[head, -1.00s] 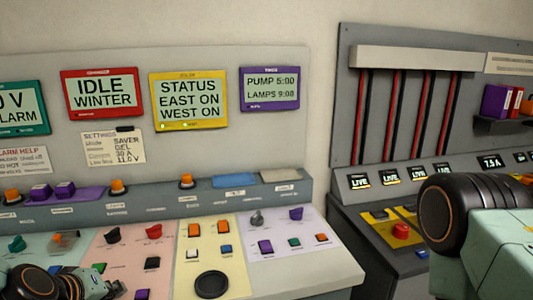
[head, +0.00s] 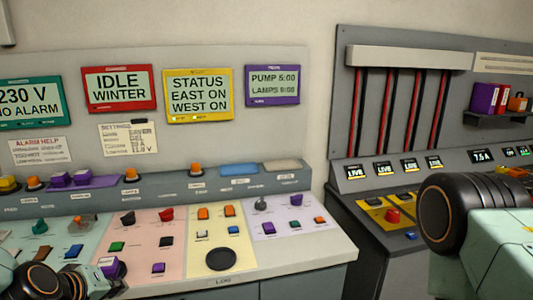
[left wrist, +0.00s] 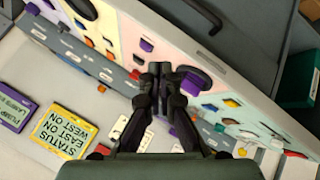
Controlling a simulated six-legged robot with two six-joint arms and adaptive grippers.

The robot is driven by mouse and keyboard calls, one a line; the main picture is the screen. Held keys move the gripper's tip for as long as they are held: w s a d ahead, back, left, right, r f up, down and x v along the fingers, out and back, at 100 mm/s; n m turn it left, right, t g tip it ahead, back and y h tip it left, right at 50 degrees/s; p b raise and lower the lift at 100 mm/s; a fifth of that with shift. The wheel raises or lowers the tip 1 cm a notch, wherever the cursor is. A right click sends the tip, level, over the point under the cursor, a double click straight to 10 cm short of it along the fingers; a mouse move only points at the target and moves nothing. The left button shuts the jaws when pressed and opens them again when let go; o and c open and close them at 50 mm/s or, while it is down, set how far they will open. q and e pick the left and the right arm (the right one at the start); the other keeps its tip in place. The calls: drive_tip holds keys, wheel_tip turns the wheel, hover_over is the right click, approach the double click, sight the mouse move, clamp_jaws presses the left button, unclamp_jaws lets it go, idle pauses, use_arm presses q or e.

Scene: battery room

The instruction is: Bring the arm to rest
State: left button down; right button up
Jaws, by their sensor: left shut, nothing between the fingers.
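My left gripper (head: 116,280) is low at the left of the head view, in front of the sloping control desk (head: 290,255). In the left wrist view its two dark fingers (left wrist: 166,74) are together with nothing between them. They appear over the coloured desk face; whether they touch it I cannot tell. My left arm (head: 62,283) comes in from the lower left corner. A large black joint and pale green link of my own body fill the lower right of the head view. My right gripper does not show.
The desk carries several switches and a round black knob (head: 221,259). Above it hang a red IDLE WINTER display (head: 119,108) and a yellow STATUS display (head: 198,120). A grey console (head: 375,240) with a red button (head: 393,216) stands to the right. A black handle curves near the fingers in the wrist view.

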use_arm(q)
drive_tip(key=s+d+f+m+g+b, duration=0.2)
drive_tip(key=s+f+g+b, duration=0.1)
drive_tip(key=s+f, duration=0.7)
drive_tip(key=s+d+f+m+g+b, duration=0.3)
drive_tip(key=s+f+b, duration=0.1)
drive_tip(key=s+f, duration=0.6)
drive_tip(key=s+d+f+m+g+b, duration=0.2)
drive_tip(key=s+d+f+g+b, duration=0.1)
drive_tip(key=s+f, duration=0.7)
drive_tip(key=shift+s+d+f+m+y, duration=0.3)
drive_tip(key=shift+s+f+y, duration=0.1)
drive_tip(key=shift+s, duration=0.15)
drive_tip(key=shift+w, duration=0.1)
